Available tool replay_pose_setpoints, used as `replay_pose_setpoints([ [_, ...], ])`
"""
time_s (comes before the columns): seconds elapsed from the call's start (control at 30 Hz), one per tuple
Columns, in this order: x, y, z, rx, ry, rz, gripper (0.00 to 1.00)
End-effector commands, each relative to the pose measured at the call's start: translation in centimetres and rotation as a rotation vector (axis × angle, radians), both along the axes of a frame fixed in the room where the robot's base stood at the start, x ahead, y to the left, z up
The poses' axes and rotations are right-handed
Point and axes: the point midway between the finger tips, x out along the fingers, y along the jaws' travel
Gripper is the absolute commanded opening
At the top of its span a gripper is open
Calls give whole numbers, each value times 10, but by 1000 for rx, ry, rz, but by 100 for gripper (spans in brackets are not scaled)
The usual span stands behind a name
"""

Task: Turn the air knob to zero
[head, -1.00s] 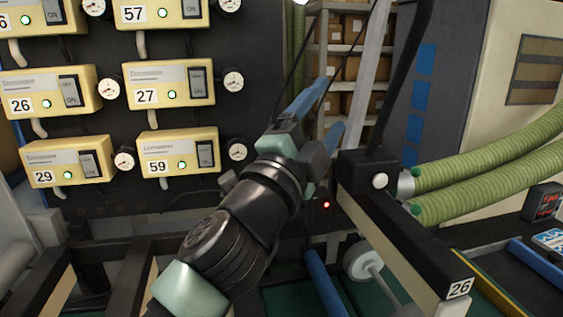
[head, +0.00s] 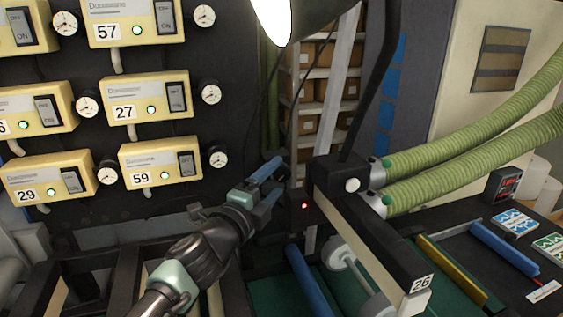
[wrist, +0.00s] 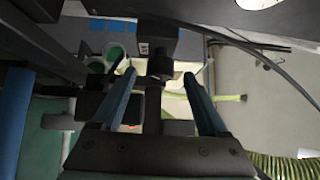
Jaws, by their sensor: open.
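My gripper (head: 276,181) is open, with two blue fingers, left of the black block at the end of the bar marked 26. In the wrist view, a dark round knob (wrist: 160,67) on a black fitting shows between and beyond the open fingertips (wrist: 159,77). I cannot tell whether it is the air knob, and no scale or zero mark on it is readable. The fingers do not visibly hold anything. In the head view, a pale round knob (head: 352,185) sits on the black block (head: 333,180), right of my gripper.
Yellow numbered switch boxes (head: 160,165) with round gauges (head: 218,158) cover the panel at left. Green ribbed hoses (head: 450,185) join the block from the right. The bar marked 26 (head: 380,245) juts forward. A red light (head: 305,206) glows beside the block.

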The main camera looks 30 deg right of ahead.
Motion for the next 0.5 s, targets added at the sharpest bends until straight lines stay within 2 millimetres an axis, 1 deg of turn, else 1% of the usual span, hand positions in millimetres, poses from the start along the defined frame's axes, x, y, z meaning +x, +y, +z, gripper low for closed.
replay_pose_setpoints([
  [0.03,4,-9,4,-1,3,-1,76],
  [0.2,14,-24,2,0,2,0,76],
  [0.37,19,-32,1,-1,1,1,76],
  [0.5,20,-33,1,-1,1,2,76],
])
